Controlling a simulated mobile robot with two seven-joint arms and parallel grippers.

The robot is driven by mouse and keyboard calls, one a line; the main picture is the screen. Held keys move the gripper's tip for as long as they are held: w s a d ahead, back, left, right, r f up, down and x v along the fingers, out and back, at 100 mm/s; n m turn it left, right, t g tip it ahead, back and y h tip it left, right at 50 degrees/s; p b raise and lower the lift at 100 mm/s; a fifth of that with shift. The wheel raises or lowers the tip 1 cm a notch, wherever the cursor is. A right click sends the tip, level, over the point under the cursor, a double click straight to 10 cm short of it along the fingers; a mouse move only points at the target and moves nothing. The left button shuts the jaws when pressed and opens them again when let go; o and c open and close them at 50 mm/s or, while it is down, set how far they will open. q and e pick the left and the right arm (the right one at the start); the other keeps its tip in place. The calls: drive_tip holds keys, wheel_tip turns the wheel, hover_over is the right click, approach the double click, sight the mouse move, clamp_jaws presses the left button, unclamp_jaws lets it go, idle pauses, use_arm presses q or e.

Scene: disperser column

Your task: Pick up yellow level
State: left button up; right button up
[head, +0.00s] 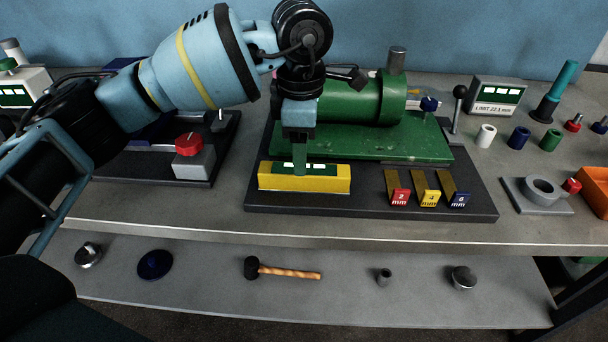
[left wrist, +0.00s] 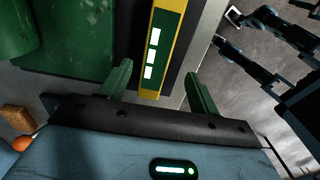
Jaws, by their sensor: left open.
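The yellow level (head: 304,184) is a yellow block with a green strip and white windows on top. It lies on the dark base plate (head: 374,208), in front of the green machine. My left gripper (head: 300,170) points down over the level's middle, its green fingers at its back edge in the head view. In the left wrist view the level (left wrist: 158,48) runs away between the two open fingers of my left gripper (left wrist: 160,82), nearer the left one. Nothing is between the fingertips, and contact with the level cannot be told. My right gripper is not in view.
The green machine (head: 360,98) stands close behind the level. Red, yellow and blue gauge tags (head: 429,198) lie to its right. A red-knobbed block (head: 194,158) is to the left. A lower shelf (head: 210,285) holds a mallet (head: 285,271) and small parts.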

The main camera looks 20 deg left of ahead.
sight(320, 179)
use_arm(q)
drive_tip(key=shift+w+f, duration=0.25)
drive_tip(key=shift+f, duration=0.4)
drive_tip(key=shift+w+d+f, duration=0.1)
drive_tip(key=shift+d+f, duration=0.05)
drive_tip(key=shift+f, duration=2.35)
drive_tip(key=c, duration=1.3)
drive_tip(key=shift+r, duration=0.1)
